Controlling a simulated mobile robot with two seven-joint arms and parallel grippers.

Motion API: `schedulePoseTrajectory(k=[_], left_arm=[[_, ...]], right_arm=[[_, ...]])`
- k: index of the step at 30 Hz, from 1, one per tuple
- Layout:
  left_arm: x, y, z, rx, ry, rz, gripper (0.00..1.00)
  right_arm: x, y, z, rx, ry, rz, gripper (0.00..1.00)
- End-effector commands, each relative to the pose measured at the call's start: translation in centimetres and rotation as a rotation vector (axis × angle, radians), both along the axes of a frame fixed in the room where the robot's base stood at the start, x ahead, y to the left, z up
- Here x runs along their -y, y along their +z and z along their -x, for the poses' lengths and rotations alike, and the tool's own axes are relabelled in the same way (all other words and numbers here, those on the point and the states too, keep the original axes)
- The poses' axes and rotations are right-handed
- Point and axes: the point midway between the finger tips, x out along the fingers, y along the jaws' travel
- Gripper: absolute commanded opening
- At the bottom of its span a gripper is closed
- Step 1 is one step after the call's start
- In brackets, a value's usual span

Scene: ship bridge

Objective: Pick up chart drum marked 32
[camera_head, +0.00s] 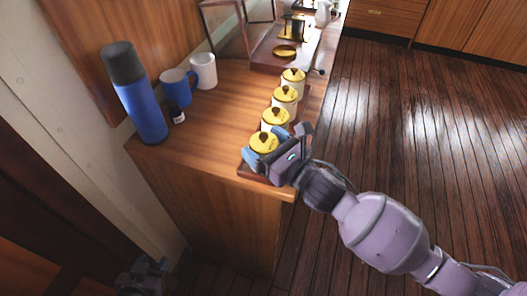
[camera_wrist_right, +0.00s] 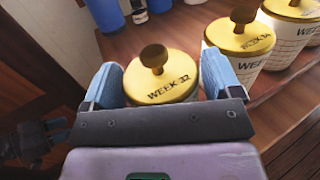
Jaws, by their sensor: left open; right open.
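The chart drum marked WEEK 32 (camera_wrist_right: 160,88) has a yellow lid with a brown knob. In the head view it is the nearest drum (camera_head: 263,141) of a row on the wooden counter. My right gripper (camera_wrist_right: 163,80) is open, with one blue finger on each side of the lid; whether the fingers touch it I cannot tell. It also shows in the head view (camera_head: 267,146). The drum's lower body is hidden by the gripper. My left gripper (camera_head: 147,272) is open and empty, low beside the counter's near end, partly in shadow.
Several like drums (camera_head: 275,119) stand in line behind, the adjacent one close by. A blue flask (camera_head: 140,100), blue mug (camera_head: 176,88), white mug (camera_head: 203,71) and small dark bottle (camera_head: 177,115) stand left. A glass case (camera_head: 225,35) is farther back. The floor at right is clear.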

Motion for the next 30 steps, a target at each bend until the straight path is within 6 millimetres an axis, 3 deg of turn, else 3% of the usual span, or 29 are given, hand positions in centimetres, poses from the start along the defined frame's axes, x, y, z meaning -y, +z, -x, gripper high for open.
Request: schedulePoseTrajectory(k=[8,17,25,30], left_arm=[[0.0,0.2,-0.2,0.005,-0.001,-0.001,0.43],[0.0,0.2,-0.2,0.005,-0.001,-0.001,0.43],[0.0,0.2,-0.1,0.004,-0.001,-0.001,0.43],[0.0,0.8,-0.2,0.01,0.0,0.0,0.43]], right_arm=[[-0.3,0.0,-0.3,-0.001,0.0,0.0,0.84],[-0.2,0.0,-0.3,-0.001,0.0,0.0,0.42],[-0.2,0.2,-0.3,0.001,0.0,-0.001,0.42],[-0.3,2.1,-0.3,0.006,0.002,0.001,0.42]])
